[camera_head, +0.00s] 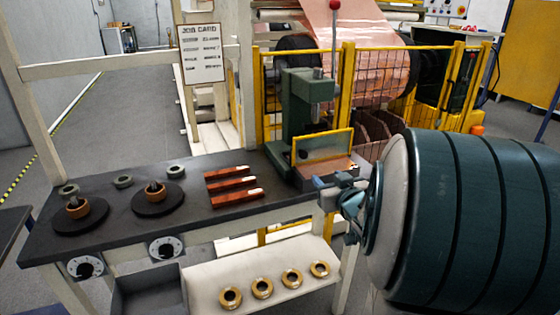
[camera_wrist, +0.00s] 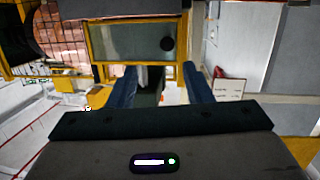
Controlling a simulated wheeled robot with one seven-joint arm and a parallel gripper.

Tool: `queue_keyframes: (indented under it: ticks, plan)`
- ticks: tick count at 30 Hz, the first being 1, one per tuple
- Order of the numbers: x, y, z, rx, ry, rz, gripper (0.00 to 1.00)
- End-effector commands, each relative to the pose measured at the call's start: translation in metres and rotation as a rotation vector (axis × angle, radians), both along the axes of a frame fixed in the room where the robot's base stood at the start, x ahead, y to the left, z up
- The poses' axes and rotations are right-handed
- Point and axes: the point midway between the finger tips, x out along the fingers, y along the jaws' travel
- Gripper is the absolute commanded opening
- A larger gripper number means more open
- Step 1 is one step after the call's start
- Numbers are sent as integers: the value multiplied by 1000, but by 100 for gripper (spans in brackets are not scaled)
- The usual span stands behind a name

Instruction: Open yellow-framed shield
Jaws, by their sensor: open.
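The yellow-framed shield (camera_head: 322,147) is a clear panel standing upright on the front of the green press (camera_head: 306,107), and looks closed. In the wrist view the shield (camera_wrist: 130,42) fills the upper middle, with a yellow bar along its lower edge in the picture. My gripper (camera_head: 322,183) is in front of the press, by the table's right end and close to the shield's lower right. Its two blue fingers (camera_wrist: 160,76) are apart with nothing seen held between them. Their tips are near the yellow bar; I cannot tell whether they touch it.
The dark worktable (camera_head: 110,232) holds copper bars (camera_head: 233,185) and two round black plates with copper rings. Brass rings (camera_head: 262,288) lie on a lower shelf. A yellow mesh fence (camera_head: 375,85) and a copper foil roll (camera_head: 352,35) stand behind the press.

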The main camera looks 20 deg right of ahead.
Motion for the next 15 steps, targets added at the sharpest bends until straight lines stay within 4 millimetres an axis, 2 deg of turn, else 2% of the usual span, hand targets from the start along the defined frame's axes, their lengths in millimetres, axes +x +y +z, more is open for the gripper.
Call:
queue_keyframes:
  ticks: [1, 10, 15]
  plan:
    - [-1, -5, -11, 13, -36, 21, 46]
    - [-4, -7, -10, 58, -165, 118, 46]
    - [15, -5, -9, 59, -170, 124, 46]
